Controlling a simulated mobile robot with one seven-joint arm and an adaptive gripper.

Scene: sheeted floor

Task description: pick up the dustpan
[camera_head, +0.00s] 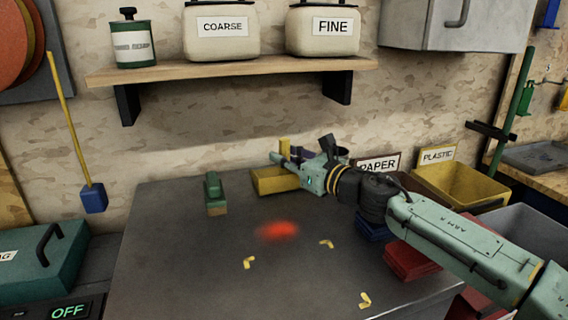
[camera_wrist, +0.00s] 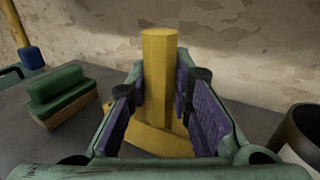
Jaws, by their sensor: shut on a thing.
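The yellow dustpan (camera_head: 272,181) is at the back of the dark tabletop, near the wall. In the wrist view its thick upright handle (camera_wrist: 159,75) stands between the purple finger pads, with a flat yellow part below it. My gripper (camera_head: 290,160) reaches in from the right and is shut on the handle. In the wrist view my gripper (camera_wrist: 160,100) has one pad on each side of the handle. My gripper hides part of the dustpan in the head view. I cannot tell whether the pan touches the table.
A green brush (camera_head: 215,193) stands left of the dustpan. A glowing red spot (camera_head: 278,231) and several yellow scraps (camera_head: 326,244) are on the table (camera_head: 180,270). A wooden shelf (camera_head: 230,72) with containers hangs above. A yellow bin (camera_head: 462,185) stands at right.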

